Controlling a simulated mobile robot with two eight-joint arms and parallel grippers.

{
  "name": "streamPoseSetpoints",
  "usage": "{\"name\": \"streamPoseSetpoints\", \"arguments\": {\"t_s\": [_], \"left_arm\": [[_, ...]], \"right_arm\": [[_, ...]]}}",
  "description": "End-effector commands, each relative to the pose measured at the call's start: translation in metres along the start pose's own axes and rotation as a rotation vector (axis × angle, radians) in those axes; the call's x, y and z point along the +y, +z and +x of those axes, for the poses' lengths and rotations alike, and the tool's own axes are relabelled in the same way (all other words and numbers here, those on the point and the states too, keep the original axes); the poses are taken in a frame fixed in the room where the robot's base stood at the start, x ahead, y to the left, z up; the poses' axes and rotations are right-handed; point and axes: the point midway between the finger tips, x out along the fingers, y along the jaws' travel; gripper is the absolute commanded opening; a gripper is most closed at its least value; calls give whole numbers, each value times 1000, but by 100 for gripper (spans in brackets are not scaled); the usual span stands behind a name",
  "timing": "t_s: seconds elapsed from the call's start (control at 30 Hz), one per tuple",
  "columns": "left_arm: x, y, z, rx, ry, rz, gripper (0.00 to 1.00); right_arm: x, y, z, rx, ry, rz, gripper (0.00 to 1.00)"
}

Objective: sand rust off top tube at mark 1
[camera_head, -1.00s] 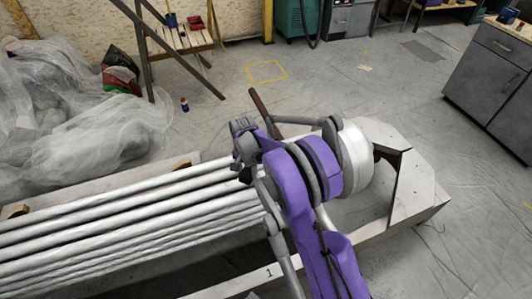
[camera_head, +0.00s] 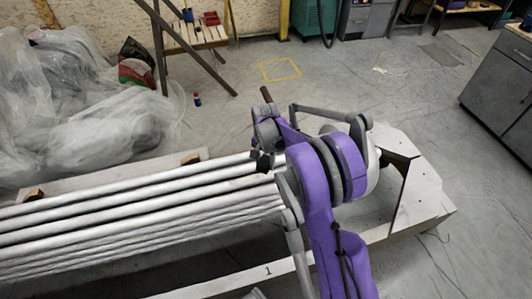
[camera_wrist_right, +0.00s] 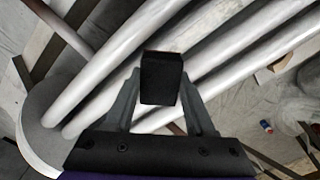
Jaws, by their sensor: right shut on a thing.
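The bundle of long grey-white tubes (camera_head: 120,208) runs from the left edge to behind my right arm. The top tube (camera_head: 130,186) lies along its far side. The "1" mark (camera_head: 268,270) is on the pale front rail below the bundle. My right gripper (camera_head: 262,160) is at the right part of the tubes, shut on a dark block (camera_wrist_right: 162,78). In the wrist view the block is in front of the tubes, between the fingers; I cannot tell whether it touches one. I cannot make out any rust. My left gripper is out of view.
A pale frame (camera_head: 420,195) surrounds the tubes' right end. A brown bar (camera_head: 266,95) sticks up behind my right arm. Plastic sheeting (camera_head: 75,130) heaps at the left. A wooden stand (camera_head: 200,36) is behind. Sheeted floor (camera_head: 340,85) is free behind the frame.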

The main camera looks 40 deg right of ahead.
Motion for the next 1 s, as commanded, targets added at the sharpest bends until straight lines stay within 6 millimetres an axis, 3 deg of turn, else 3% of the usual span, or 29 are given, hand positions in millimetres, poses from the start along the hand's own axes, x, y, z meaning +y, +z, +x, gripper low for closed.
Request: {"name": "streamPoseSetpoints", "arguments": {"t_s": [0.4,1.0], "left_arm": [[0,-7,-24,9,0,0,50],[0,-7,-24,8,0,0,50]], "right_arm": [[3,1,-35,0,-1,-6,3],[3,1,-35,0,0,-9,3]]}}
